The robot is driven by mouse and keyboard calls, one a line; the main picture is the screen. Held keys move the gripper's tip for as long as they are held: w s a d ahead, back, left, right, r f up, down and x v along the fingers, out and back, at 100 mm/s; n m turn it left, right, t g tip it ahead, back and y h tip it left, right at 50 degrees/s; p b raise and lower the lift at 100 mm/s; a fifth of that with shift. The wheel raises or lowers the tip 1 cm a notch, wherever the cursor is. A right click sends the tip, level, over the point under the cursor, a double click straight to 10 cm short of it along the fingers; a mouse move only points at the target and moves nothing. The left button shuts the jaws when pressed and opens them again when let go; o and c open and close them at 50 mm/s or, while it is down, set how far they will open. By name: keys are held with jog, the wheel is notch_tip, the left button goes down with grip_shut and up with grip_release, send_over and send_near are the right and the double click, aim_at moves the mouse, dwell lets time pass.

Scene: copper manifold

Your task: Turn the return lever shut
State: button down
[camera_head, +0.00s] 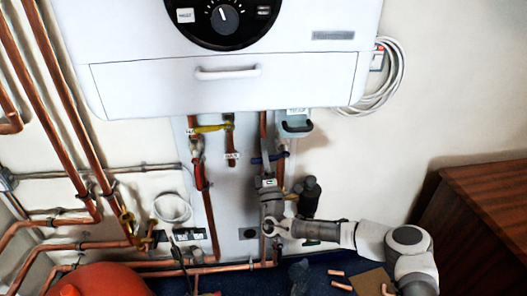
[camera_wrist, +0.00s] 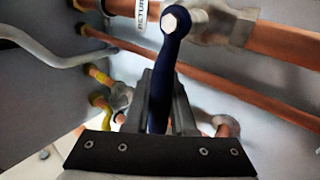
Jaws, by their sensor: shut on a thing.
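The return lever (camera_wrist: 172,55) is a dark blue handle in the wrist view, fixed by a pale hex bolt to a valve on a copper pipe. The pipe's white label (camera_wrist: 141,18) reads RETURN. In the wrist view the lever points down from its bolt, crosswise to the pipe. My gripper (camera_wrist: 163,100) is shut on the lever, one finger on either side of its lower part. In the head view my gripper (camera_head: 267,182) is below the white boiler, by a bit of blue handle (camera_head: 284,155); the rest of that handle is largely hidden.
The white boiler (camera_head: 220,85) hangs just above. A yellow-handled valve (camera_head: 208,128) and copper pipes stand to the left. A red vessel (camera_head: 100,280) is at lower left, a wooden cabinet (camera_head: 490,205) at right. Another copper pipe (camera_wrist: 245,100) runs behind the lever.

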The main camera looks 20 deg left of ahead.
jog(key=shift+r+m+t+h, duration=0.2)
jog(key=shift+m+h, duration=0.2)
jog(key=shift+m, duration=0.25)
jog(key=shift+r+m+t+h, duration=0.2)
jog(key=shift+m+h, duration=0.2)
jog(key=shift+m, duration=0.25)
jog(key=shift+r, duration=0.15)
jog(key=c, duration=1)
grip_release()
jog(key=shift+d, duration=0.1)
jog(key=p+v, duration=0.2)
jog(key=v, duration=1.5)
jog(key=shift+s+f, duration=0.1)
jog(key=shift+f, duration=0.25)
